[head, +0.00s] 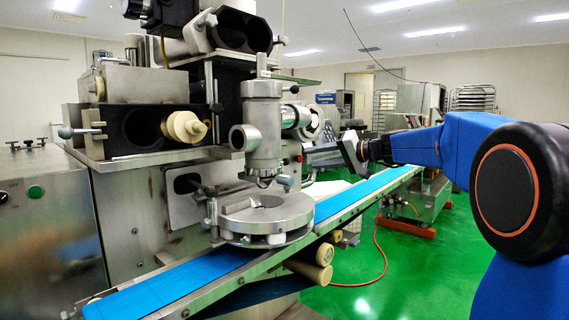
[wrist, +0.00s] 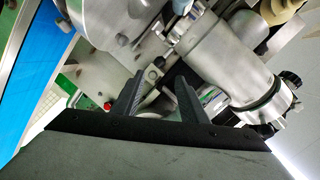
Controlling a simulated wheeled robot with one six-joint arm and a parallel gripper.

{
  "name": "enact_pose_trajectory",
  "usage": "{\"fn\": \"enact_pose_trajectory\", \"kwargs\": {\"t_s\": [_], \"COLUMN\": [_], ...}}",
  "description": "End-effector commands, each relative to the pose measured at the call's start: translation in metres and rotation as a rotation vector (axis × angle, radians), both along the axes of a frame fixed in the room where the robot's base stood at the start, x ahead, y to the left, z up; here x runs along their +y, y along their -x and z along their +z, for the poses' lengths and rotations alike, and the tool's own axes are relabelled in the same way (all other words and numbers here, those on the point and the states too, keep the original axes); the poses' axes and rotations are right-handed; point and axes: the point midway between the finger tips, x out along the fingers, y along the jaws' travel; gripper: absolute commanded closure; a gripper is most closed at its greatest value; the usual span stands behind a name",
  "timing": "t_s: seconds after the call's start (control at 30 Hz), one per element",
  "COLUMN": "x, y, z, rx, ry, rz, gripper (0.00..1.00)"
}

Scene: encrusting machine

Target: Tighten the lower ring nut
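In the head view the vertical metal nozzle cylinder (head: 262,115) stands above the round disc. The lower ring nut appears to be the collar (head: 262,163) at its lower end; its edges are hard to make out. In the wrist view the cylinder (wrist: 225,65) runs diagonally at the upper right, with its narrower lower end (wrist: 186,42) towards the top. My gripper (head: 314,155) is to the right of the cylinder. In the wrist view its two dark fingers (wrist: 158,78) are apart, pointing towards the machine, with no ring nut between them.
A round metal disc (head: 265,218) sits over the blue conveyor belt (head: 172,285), which runs diagonally past the machine. Levers and fittings (head: 300,117) project near my gripper. Green floor (head: 380,270) is open at the right, with a red hose lying on it.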

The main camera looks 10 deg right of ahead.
Motion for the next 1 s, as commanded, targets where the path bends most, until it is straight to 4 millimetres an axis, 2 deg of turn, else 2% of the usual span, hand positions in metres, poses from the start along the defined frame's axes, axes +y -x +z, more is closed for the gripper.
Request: {"fn": "enact_pose_trajectory", "kwargs": {"t_s": [0.1,0.6,0.8,1.0], "x": [0.016,0.07,0.081,0.084], "y": [-0.016,-0.077,-0.09,-0.094], "z": [-0.006,-0.024,-0.027,-0.028], "rx": [0.002,0.002,0.001,0.002], "ry": [-0.001,0.0,0.001,0.0], "rz": [0.004,0.002,0.0,0.0], "gripper": [0.61,0.61,0.61,0.61]}}
